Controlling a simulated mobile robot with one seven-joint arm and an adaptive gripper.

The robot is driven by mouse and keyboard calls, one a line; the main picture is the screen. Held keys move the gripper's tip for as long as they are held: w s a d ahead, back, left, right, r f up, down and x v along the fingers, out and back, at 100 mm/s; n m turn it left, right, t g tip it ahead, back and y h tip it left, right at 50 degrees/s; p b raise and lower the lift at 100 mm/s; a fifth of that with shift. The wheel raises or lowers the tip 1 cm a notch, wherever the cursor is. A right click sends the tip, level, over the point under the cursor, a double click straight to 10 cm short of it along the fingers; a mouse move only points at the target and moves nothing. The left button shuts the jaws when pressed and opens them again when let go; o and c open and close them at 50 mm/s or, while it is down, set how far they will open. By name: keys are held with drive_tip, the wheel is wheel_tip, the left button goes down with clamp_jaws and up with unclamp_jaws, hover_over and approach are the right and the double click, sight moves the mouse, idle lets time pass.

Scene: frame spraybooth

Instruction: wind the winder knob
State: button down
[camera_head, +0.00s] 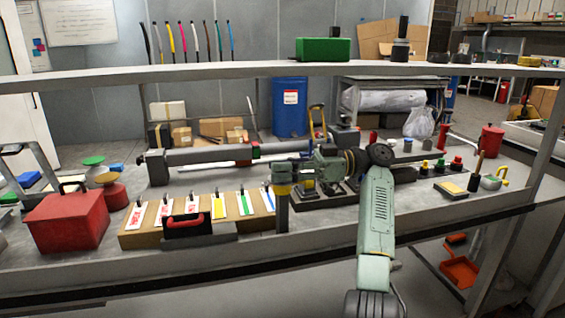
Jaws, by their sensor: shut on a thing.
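A small winder on a dark base (325,197) stands on the bench near the middle of the view. My pale green arm rises from the bottom right and bends left over the bench. My gripper (302,172) is at the winder, shut on its knob. The knob is small and mostly hidden by the fingers and wrist, so its turn angle cannot be told.
A rack of colored strips (140,238) and a red box (68,222) stand to the left. A long grey tube (205,156) lies behind. Small pots and a yellow pad (450,188) are to the right. A shelf (180,74) crosses above the bench.

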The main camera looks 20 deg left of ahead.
drive_tip(key=shift+f+n+g+h+p, duration=0.15)
drive_tip(key=shift+n+g+h+p, duration=0.25)
drive_tip(key=shift+n+g+h, duration=0.5)
drive_tip(key=c, duration=1.3)
unclamp_jaws()
wheel_tip(320, 180, up, 8)
drive_tip(key=shift+r, duration=0.1)
drive_tip(key=shift+s+a+r, duration=0.15)
drive_tip(key=shift+a+r, duration=0.05)
drive_tip(key=shift+r, duration=0.1)
drive_tip(key=shift+d+r, duration=0.2)
drive_tip(key=shift+r, duration=0.45)
